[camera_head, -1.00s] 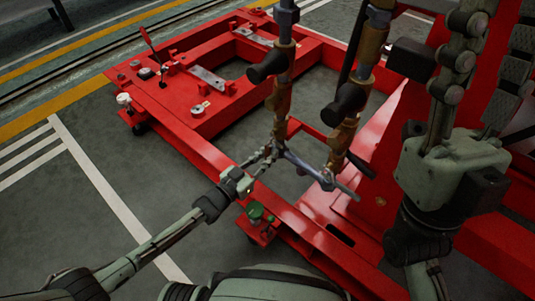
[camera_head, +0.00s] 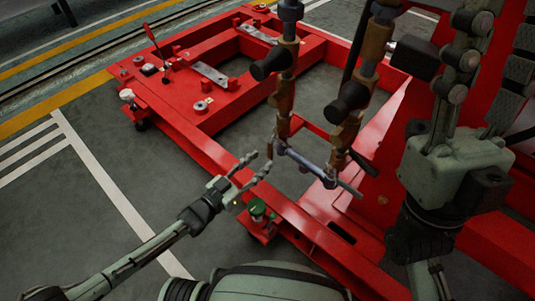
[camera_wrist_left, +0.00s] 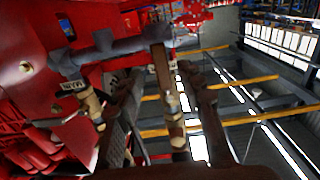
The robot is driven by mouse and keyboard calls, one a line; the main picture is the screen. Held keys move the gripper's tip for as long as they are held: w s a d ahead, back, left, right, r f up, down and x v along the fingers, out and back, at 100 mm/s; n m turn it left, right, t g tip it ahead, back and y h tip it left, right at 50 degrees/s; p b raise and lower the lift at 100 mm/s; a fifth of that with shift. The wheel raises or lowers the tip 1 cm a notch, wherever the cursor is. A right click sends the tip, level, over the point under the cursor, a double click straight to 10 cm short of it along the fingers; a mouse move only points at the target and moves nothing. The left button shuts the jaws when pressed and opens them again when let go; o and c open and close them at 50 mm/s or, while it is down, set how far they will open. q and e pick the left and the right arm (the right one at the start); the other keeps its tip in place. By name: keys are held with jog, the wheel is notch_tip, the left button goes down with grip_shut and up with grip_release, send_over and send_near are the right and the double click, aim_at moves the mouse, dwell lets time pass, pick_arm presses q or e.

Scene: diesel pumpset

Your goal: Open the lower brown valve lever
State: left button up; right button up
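Two upright pipes with brass fittings and black knobs stand at centre in the head view. A brown lever (camera_head: 270,150) hangs by the lower end of the left pipe, near the grey crosspipe (camera_head: 305,163). In the left wrist view a brown bar (camera_wrist_left: 161,72), apparently this lever, lies between my fingers.
The red frame (camera_head: 185,135) surrounds the pipes and runs below them. A green-capped fitting (camera_head: 257,210) sits on it below my left gripper. A red upright panel (camera_head: 385,145) stands at right. The grey floor (camera_head: 90,245) at left is clear.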

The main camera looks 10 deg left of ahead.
pick_arm(q)
jog(key=v, duration=0.6)
jog(key=shift+s, duration=0.15)
jog(key=shift+a, duration=0.1)
dwell(1.1)
